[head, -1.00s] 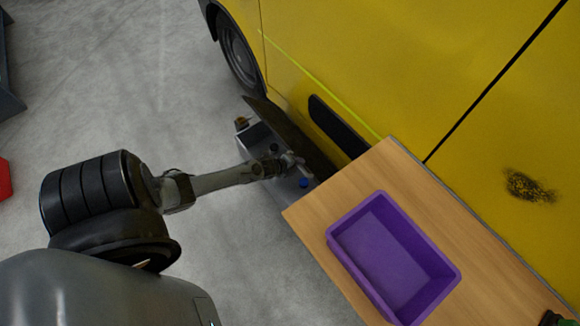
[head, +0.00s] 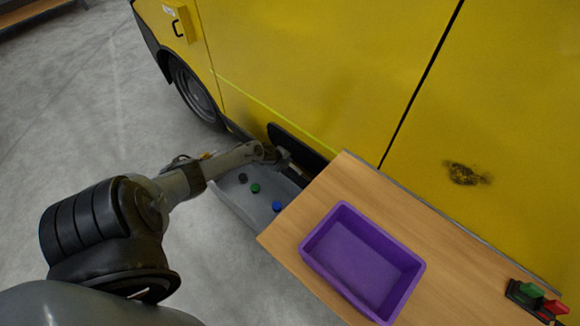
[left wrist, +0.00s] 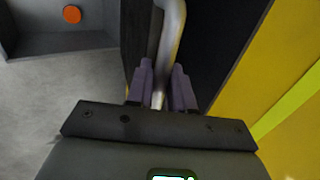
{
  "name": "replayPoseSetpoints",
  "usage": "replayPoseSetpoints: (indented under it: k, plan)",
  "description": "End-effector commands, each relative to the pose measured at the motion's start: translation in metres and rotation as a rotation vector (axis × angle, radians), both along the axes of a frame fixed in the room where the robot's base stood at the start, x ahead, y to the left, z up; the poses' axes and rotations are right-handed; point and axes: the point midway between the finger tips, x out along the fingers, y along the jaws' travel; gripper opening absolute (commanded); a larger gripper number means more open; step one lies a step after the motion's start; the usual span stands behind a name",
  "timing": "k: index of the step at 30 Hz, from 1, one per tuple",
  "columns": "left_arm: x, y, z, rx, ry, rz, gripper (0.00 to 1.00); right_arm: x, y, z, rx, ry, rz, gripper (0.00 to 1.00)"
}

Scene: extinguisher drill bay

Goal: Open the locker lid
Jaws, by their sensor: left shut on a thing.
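The grey locker (head: 235,203) is on the floor beside the yellow van, and its inside shows in the head view. In it are a dark cap (head: 243,178), a green cap (head: 255,188) and a blue cap (head: 277,206). The left wrist view shows an orange round cap (left wrist: 72,14) in the locker. My left gripper (head: 282,158) is at the van side of the locker. Its purple fingers (left wrist: 162,85) are shut on a grey bar handle (left wrist: 170,35) in front of the dark lid panel (left wrist: 218,45). My arm hides much of the lid in the head view.
A wooden table (head: 365,190) bears a purple tray (head: 312,240), close to the locker's right end. The yellow van (head: 320,60) stands directly behind. A rack with green and red pieces (head: 535,298) is at the lower right. The floor at left is clear.

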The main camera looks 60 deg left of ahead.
Motion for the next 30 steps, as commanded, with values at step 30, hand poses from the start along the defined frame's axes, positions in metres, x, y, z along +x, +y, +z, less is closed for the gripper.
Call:
replayPoseSetpoints:
  k: [30]
  plan:
    - [-0.01, -0.003, 0.017, 0.001, 0.001, -0.002, 0.37, 0.001, -0.002, 0.014, -0.009, -0.001, 0.005, 0.43]
